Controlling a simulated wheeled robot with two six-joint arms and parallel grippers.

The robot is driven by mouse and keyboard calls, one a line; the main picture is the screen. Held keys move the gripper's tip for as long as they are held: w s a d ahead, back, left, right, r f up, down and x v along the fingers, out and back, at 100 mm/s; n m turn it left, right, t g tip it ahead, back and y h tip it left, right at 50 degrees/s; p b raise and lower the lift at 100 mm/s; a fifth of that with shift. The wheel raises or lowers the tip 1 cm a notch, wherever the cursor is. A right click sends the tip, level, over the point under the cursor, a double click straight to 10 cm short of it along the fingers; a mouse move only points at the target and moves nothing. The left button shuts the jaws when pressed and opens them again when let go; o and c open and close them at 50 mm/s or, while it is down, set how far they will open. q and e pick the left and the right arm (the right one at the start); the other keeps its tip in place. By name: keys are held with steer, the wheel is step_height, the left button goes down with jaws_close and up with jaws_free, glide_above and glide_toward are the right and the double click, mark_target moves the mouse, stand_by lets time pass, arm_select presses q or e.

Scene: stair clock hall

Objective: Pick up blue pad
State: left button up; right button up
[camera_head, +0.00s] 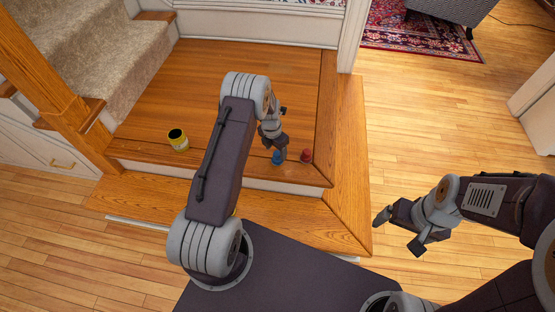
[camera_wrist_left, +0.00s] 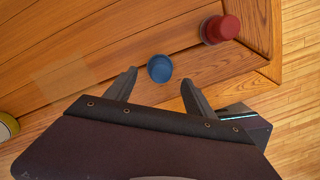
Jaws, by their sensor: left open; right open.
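The blue pad (camera_head: 277,158) is a small round blue piece on the wooden landing, close to its front edge. In the left wrist view the blue pad (camera_wrist_left: 160,67) lies between and slightly beyond the fingertips. My left gripper (camera_head: 275,147) is open and empty, pointing down just above the pad. In the left wrist view, its two fingers (camera_wrist_left: 158,80) stand apart on either side of the pad; I cannot tell whether they touch it. My right gripper (camera_head: 398,232) is open and empty, out to the right above the lower floor.
A red piece (camera_head: 306,155) stands close right of the pad and also shows in the left wrist view (camera_wrist_left: 224,28). A yellow can (camera_head: 178,140) stands further left on the landing (camera_head: 215,80). Carpeted stairs (camera_head: 95,50) rise at the left. The landing behind is clear.

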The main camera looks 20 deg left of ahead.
mark_target(277, 153)
arm_select(q)
steer(key=f, duration=0.1)
steer(key=f+b, duration=0.1)
steer(key=f, duration=0.1)
steer(key=w+f+b, duration=0.1)
steer(key=shift+d+f, duration=0.2)
steer(key=shift+f, duration=0.2)
steer(key=shift+r, duration=0.1)
jaws_close()
steer(key=shift+r, duration=0.1)
steer(key=r+p, duration=0.2)
steer(key=r, duration=0.3)
steer(key=shift+s+d+p, duration=0.25)
steer(key=shift+p, duration=0.15)
steer(key=s+d+r+p, duration=0.4)
steer(key=s+d+r, duration=0.2)
steer(key=s+d, duration=0.1)
steer(key=shift+s+d, duration=0.2)
steer(key=shift+d, duration=0.4)
steer(key=shift+f, duration=0.1)
